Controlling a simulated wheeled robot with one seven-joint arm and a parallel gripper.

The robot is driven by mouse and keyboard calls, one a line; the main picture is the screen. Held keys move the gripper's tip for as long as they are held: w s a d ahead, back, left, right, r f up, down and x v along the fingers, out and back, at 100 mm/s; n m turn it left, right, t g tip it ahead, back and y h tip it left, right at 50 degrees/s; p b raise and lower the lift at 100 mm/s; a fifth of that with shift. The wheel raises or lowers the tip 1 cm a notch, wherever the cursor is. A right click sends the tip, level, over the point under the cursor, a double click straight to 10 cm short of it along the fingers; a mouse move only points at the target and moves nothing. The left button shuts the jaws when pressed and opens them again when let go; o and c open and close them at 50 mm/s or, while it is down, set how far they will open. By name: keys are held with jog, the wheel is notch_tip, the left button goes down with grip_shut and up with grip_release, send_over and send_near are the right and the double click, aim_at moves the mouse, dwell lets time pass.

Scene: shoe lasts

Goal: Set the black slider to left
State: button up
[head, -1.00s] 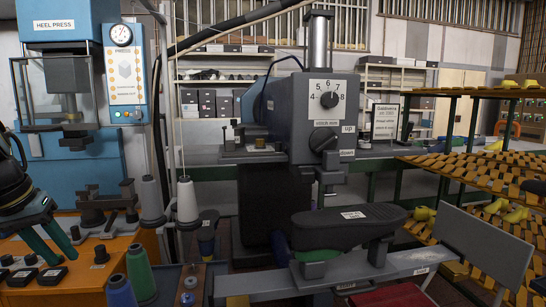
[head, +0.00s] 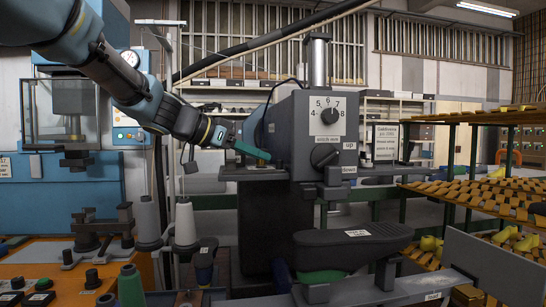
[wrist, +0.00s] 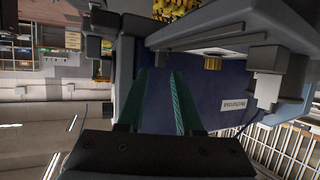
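I cannot single out the black slider for sure. A grey machine (head: 318,110) stands mid-view with a numbered dial (head: 330,115) and a dark knob (head: 325,156) marked "up" on its front. My gripper (head: 268,157) is at the machine's left side, over a small ledge with a yellow part (head: 262,163). In the wrist view my gripper (wrist: 160,72) shows two teal fingers with a narrow gap and nothing seen between them. The machine's blue side (wrist: 215,100), a pale-edged frame (wrist: 200,38) and a yellow part (wrist: 213,63) lie beyond the fingers.
A long black pad (head: 350,245) on a rail stands low in front of the machine. Thread cones (head: 185,222) and an orange bench (head: 60,262) are at left. A rack of shoe lasts (head: 480,195) is at right. A dark hose (head: 270,40) crosses above.

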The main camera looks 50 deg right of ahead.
aim_at(277, 162)
jog(key=shift+p+x, duration=0.85)
jog(key=shift+x, duration=1.9)
jog(key=shift+c, duration=0.4)
jog(key=shift+a, duration=0.1)
grip_shut()
